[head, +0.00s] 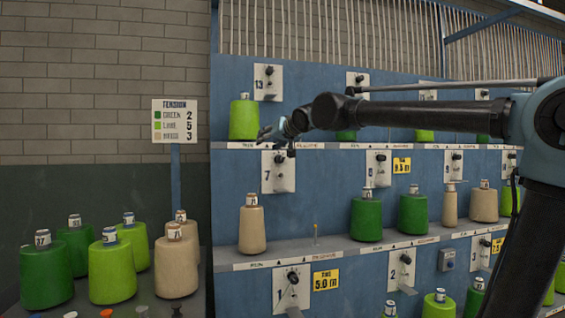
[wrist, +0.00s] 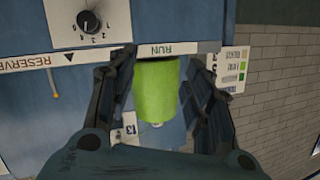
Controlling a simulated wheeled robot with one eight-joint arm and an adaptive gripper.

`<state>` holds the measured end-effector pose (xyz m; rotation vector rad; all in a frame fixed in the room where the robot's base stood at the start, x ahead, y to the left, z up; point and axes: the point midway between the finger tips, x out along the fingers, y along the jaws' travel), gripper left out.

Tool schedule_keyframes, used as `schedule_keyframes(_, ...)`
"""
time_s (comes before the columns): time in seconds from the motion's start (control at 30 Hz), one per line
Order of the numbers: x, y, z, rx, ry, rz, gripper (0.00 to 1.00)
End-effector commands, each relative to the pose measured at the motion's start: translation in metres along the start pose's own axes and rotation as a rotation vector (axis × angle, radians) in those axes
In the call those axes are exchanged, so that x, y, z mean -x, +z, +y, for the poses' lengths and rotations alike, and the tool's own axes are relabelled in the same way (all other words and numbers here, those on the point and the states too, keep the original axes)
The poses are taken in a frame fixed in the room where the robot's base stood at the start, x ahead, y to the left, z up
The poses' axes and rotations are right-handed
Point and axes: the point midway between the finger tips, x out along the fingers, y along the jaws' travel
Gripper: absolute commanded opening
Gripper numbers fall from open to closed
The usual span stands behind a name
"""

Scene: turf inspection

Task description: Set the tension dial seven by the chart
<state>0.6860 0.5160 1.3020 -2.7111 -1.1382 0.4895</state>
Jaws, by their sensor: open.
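Plate seven (head: 278,172) is on the blue panel under the upper shelf, with a dark dial knob (head: 279,159) and a small lever. A numbered dial (wrist: 90,21), apparently the same one, shows at the top left of the wrist view; its pointer's setting is unclear. A beige cone (head: 252,228) stands below and left of plate seven. The tension chart (head: 175,119) reads green 2, lime 5 and, for the beige swatch, 3. My gripper (head: 268,134) is open and empty, above the dial near the shelf edge; its fingers (wrist: 166,72) frame a lime cone (wrist: 156,92) without holding it.
The lime cone (head: 243,119) stands on the upper shelf beside plate thirteen (head: 268,83). Shelf label strips (head: 290,146) run just beside my gripper. Green cones (head: 367,217) stand right on the middle shelf. Loose cones (head: 112,268) crowd the lower left. Plate one (head: 292,287) is below.

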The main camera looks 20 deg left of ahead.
Motion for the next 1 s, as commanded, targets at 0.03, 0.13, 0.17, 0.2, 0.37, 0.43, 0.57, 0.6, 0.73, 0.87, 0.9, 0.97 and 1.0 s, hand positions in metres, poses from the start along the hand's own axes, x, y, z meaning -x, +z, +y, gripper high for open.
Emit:
schedule_keyframes(0.03,0.007,0.000,0.013,0.037,0.048,-0.027,0.47)
schedule_keyframes(0.13,0.022,-0.001,0.039,0.101,0.144,-0.072,0.47)
schedule_keyframes(0.17,0.026,-0.002,0.045,0.117,0.169,-0.082,0.47)
schedule_keyframes(0.2,0.031,-0.003,0.053,0.135,0.199,-0.092,0.47)
schedule_keyframes(0.37,0.042,-0.007,0.072,0.174,0.270,-0.112,0.47)
schedule_keyframes(0.43,0.042,-0.008,0.075,0.178,0.280,-0.115,0.47)
schedule_keyframes(0.57,0.032,-0.007,0.079,0.179,0.281,-0.115,0.47)
schedule_keyframes(0.6,0.027,-0.006,0.080,0.179,0.281,-0.115,0.47)
schedule_keyframes(0.73,0.008,-0.005,0.086,0.178,0.281,-0.115,0.47)
schedule_keyframes(0.87,-0.013,-0.003,0.092,0.178,0.281,-0.114,0.47)
schedule_keyframes(0.9,-0.020,-0.002,0.094,0.178,0.281,-0.114,0.47)
schedule_keyframes(0.97,-0.029,-0.001,0.097,0.178,0.280,-0.114,0.47)
schedule_keyframes(1.0,-0.035,-0.001,0.098,0.178,0.280,-0.114,0.47)
